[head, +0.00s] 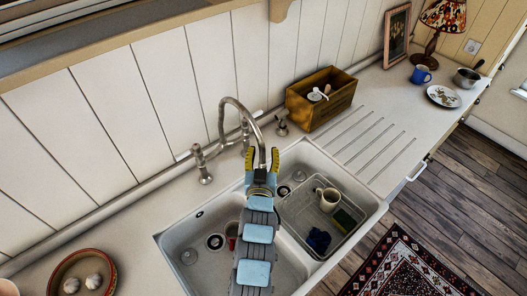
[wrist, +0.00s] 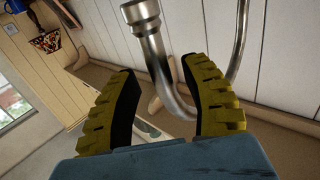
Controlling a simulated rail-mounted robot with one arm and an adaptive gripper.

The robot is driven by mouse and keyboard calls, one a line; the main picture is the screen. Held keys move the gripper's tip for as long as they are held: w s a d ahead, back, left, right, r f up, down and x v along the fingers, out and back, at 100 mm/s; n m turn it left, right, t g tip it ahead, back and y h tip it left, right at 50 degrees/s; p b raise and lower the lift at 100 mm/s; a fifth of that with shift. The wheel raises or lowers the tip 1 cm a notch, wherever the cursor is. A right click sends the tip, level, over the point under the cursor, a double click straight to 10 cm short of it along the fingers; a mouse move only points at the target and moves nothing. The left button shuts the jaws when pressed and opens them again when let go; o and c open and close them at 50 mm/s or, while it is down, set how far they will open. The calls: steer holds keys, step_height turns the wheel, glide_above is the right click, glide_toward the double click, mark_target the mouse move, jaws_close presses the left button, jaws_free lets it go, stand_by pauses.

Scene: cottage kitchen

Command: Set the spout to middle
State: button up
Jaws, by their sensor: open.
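The metal tap spout (head: 236,101) arches up behind the double sink (head: 163,240) and comes down toward the sink's central divider. Its lower end is at my gripper (head: 262,158), partly hidden there. In the wrist view, my gripper (wrist: 165,92) is open, with one yellow-black finger on each side. The spout's end piece (wrist: 140,12) and the pipe below it (wrist: 160,60) show between the fingers, closer to the right one. I cannot tell whether a finger touches the pipe. Another length of the curved pipe (wrist: 240,50) passes behind the right finger.
Tap handles (head: 201,165) (head: 282,127) stand left and right of the spout. The right bowl holds a wire basket (head: 293,215) with a mug (head: 327,199), sponge (head: 346,220) and dark blue cloth (head: 318,240). A wooden box (head: 322,105) stands behind right. The panelled wall (head: 110,90) is close behind.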

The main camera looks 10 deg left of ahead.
steer(key=s+d, duration=0.1)
steer(key=s, duration=1)
steer(key=shift+s+d, duration=0.15)
steer(key=shift+d, duration=0.25)
